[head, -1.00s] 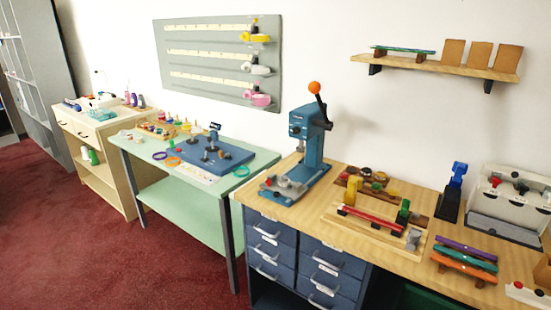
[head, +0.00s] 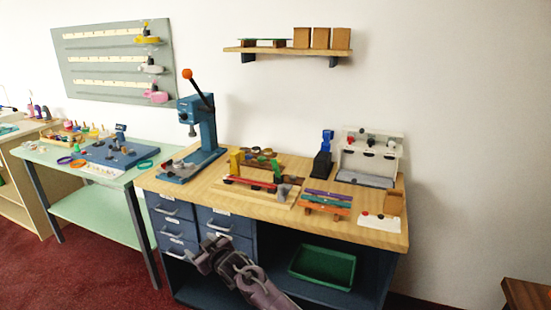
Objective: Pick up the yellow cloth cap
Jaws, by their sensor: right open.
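I cannot make out a yellow cloth cap for certain. An upright yellow piece (head: 235,161) stands at the back left of the wooden rack (head: 258,193) on the wood-topped bench; its material is too small to tell. My right gripper (head: 207,254) is open and empty, low in front of the bench's blue drawers and below the bench top. It is well apart from the yellow piece. My left gripper is not in view.
A blue press (head: 203,135) with an orange knob stands at the bench's left. A white-grey unit (head: 370,155) stands at the back right. Coloured strips (head: 327,200) lie near the front. A green bin (head: 323,265) sits underneath. A wall shelf (head: 290,50) hangs above.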

